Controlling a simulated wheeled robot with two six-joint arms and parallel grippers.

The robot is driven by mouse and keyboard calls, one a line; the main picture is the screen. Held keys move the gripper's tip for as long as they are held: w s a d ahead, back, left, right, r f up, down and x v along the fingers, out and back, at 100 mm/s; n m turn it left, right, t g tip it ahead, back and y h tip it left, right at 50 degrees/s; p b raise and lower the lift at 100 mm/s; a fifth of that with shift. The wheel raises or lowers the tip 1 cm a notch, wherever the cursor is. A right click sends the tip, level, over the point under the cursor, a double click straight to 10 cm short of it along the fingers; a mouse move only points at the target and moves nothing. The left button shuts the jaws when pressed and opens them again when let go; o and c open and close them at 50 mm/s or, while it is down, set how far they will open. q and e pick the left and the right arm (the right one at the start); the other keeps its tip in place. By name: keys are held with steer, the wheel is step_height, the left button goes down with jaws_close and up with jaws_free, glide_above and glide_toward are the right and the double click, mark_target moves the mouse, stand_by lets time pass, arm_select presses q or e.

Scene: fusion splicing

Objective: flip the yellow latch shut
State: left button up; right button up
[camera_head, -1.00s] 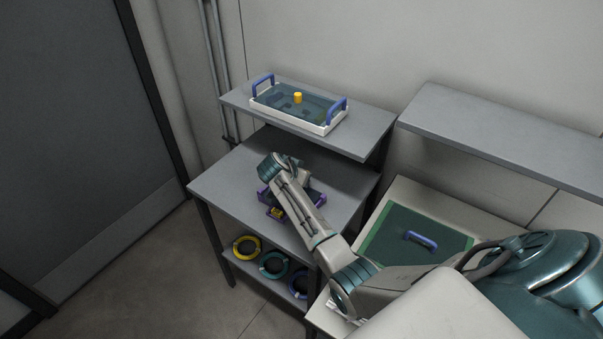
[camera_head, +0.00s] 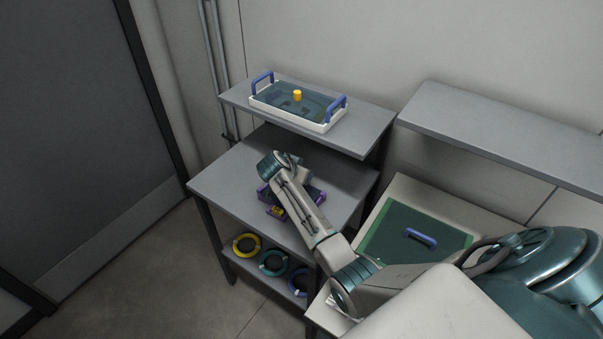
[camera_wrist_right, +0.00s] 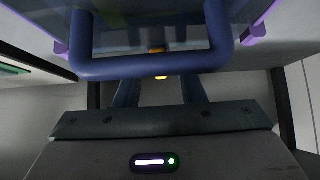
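A purple-edged device (camera_head: 264,195) sits on the middle shelf, partly hidden behind my right forearm and wrist. A small yellow part (camera_head: 276,211) shows at its near side. In the right wrist view, a thick blue bar (camera_wrist_right: 150,65) crosses close in front of my right gripper (camera_wrist_right: 160,93). Its two fingers are spread apart, with nothing visibly held between them. A yellow piece (camera_wrist_right: 161,77), probably the latch, shows behind and just below the bar, between the fingers. Whether a finger touches it I cannot tell. The head view hides my right fingertips. My left gripper is in neither view.
A white tray (camera_head: 321,126) with blue handles and a yellow knob (camera_head: 297,96) stands on the upper shelf. Yellow, teal and blue rings lie on the lower shelf. A green panel (camera_head: 385,236) with a blue handle lies on the right-hand bench. The middle shelf's left part (camera_head: 222,185) is clear.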

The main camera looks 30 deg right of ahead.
steer(key=b+v, duration=0.2)
steer(key=v, duration=0.8)
steer(key=shift+a+r+b, duration=0.2)
steer(key=shift+r+b, duration=0.05)
steer(key=shift+b, duration=0.05)
steer(key=shift+s, duration=0.1)
steer(key=shift+f, duration=0.1)
